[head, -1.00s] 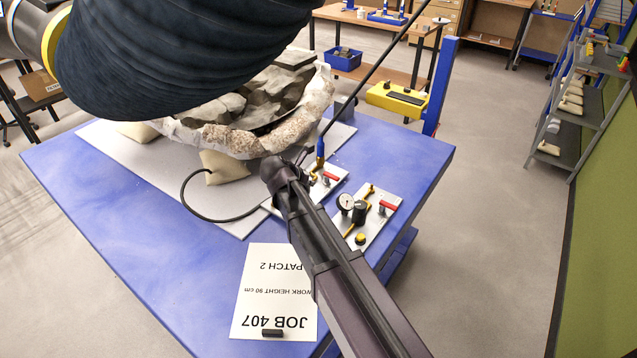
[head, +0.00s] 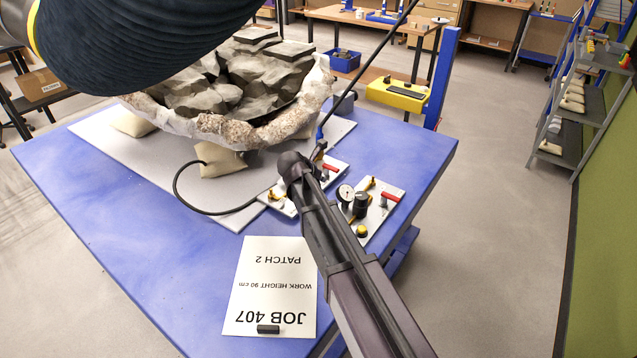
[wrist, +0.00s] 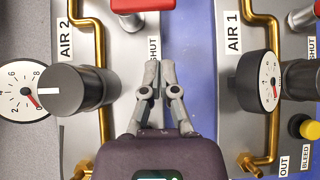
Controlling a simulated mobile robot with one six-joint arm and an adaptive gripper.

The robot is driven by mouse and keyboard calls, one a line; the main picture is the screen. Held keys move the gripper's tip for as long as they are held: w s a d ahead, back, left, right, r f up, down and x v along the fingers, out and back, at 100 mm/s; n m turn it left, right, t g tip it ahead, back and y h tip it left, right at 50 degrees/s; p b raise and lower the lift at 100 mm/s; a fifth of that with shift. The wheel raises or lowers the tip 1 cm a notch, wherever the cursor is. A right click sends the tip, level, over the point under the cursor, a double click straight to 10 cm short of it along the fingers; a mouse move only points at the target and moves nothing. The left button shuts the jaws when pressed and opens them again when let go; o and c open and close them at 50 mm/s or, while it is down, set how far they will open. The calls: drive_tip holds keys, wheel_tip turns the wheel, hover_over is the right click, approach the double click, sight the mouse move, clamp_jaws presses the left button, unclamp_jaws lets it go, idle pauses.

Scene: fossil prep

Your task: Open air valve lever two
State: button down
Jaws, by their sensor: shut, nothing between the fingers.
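The AIR 2 panel (wrist: 85,130) is on the left in the wrist view, with a brass pipe, a black knob (wrist: 78,90) and a white gauge (wrist: 22,90). Its red lever (wrist: 141,5) is at the top, partly cut off by the frame edge, near a SHUT label. In the head view this red lever (head: 330,168) shows just right of my arm. My gripper (wrist: 160,72) is shut and empty. In the wrist view its fingertips lie below the red lever in the picture, apart from it, by the panel's right edge. My fingertips cannot be made out in the head view.
The AIR 1 panel (wrist: 232,100) stands to the right with its own gauge, yellow BLEED button (wrist: 303,126) and red lever (head: 390,198). A fossil block (head: 235,85) fills the back of the blue table (head: 130,235). A black hose (head: 178,190) curves beside the panels.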

drive_tip(key=w+d, duration=0.2)
drive_tip(key=w, duration=0.1)
drive_tip(key=shift+w+d+f, duration=0.1)
drive_tip(key=shift+w, duration=0.1)
